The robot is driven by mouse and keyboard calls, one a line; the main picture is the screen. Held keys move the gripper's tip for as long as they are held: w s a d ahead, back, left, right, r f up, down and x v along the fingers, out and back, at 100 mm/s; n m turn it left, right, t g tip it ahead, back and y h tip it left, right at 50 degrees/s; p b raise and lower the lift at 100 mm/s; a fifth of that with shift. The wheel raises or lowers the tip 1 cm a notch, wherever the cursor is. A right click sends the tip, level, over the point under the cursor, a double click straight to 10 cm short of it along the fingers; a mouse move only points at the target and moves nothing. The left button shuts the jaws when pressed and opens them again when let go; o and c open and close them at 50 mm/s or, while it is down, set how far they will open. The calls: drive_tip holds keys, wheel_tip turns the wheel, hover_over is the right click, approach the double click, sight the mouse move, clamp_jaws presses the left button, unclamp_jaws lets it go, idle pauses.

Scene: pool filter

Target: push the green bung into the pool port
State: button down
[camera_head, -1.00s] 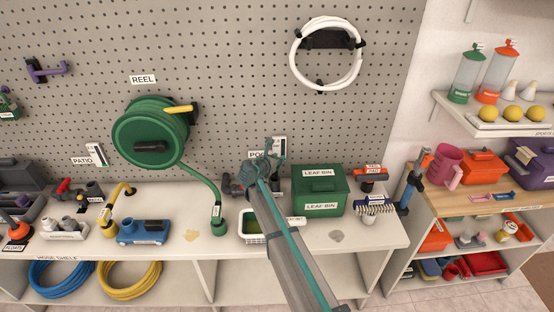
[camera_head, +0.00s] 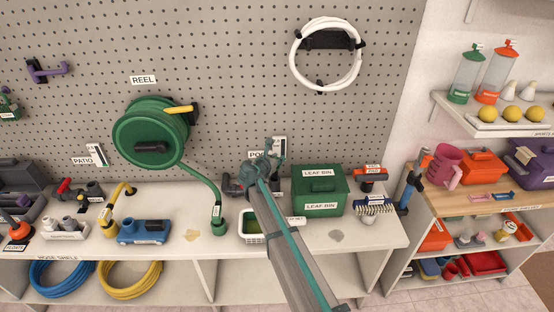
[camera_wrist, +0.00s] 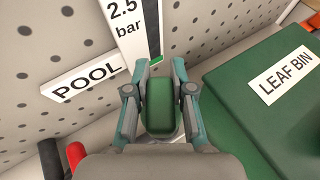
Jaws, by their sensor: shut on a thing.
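My gripper (camera_wrist: 161,110) is shut on the green bung (camera_wrist: 160,105), which sits between its two fingers in the wrist view. In the head view my gripper (camera_head: 262,172) is at the pegboard, in front of the POOL label (camera_head: 256,155), and the arm hides the bung there. The POOL label also shows in the wrist view (camera_wrist: 84,82), left of my gripper. The pool port itself is hidden behind the gripper and bung, so I cannot tell whether the bung touches it.
The green leaf bin (camera_head: 319,190) stands just right of my gripper. A 2.5 bar gauge strip (camera_wrist: 130,25) is on the board above it. Dark pipe fittings (camera_head: 231,187) are to the left. A white basket (camera_head: 254,238) is below, partly behind my arm.

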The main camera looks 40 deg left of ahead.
drive_tip(key=shift+f+b, duration=1.25)
drive_tip(key=shift+f, duration=1.65)
drive_tip(key=c, duration=0.9)
unclamp_jaws()
drive_tip(key=shift+p+v, duration=0.55)
drive_tip(key=shift+v, duration=1.95)
drive_tip(key=shift+r, duration=0.1)
